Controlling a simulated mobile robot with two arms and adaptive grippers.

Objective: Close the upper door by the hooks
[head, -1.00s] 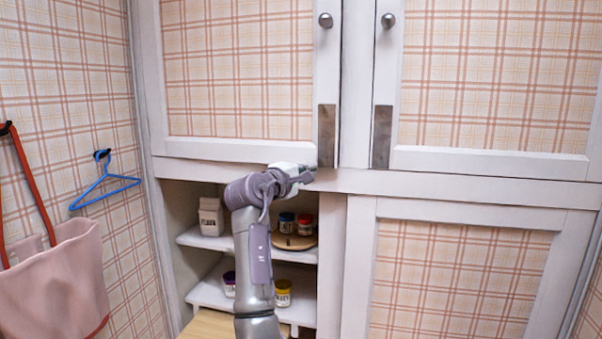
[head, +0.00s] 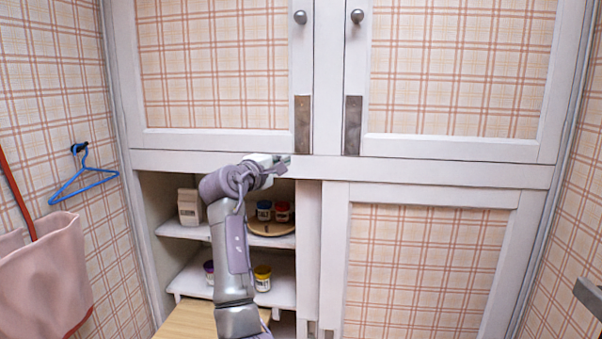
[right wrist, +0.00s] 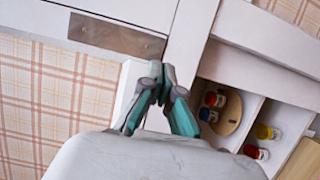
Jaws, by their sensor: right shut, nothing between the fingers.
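The upper left door (head: 215,65), the one nearer the wall hook (head: 79,148), has a plaid panel, a round knob (head: 300,17) and a metal plate (head: 303,125). It looks flush with the cabinet front; a small gap cannot be told. My right gripper (head: 283,163) is at the cabinet rail just under this door's lower right corner. In the right wrist view the gripper (right wrist: 160,70) is shut and empty, its fingertips close to the white frame near the plate (right wrist: 117,38); contact cannot be told. My left gripper is not in view.
The upper right door (head: 455,70) looks shut. Below is an open shelf (head: 185,231) with jars and a carton, then a plaid lower door (head: 425,270). A blue hanger (head: 85,183) and pink bag (head: 45,275) hang at left. A grey metal piece (head: 589,296) shows at right.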

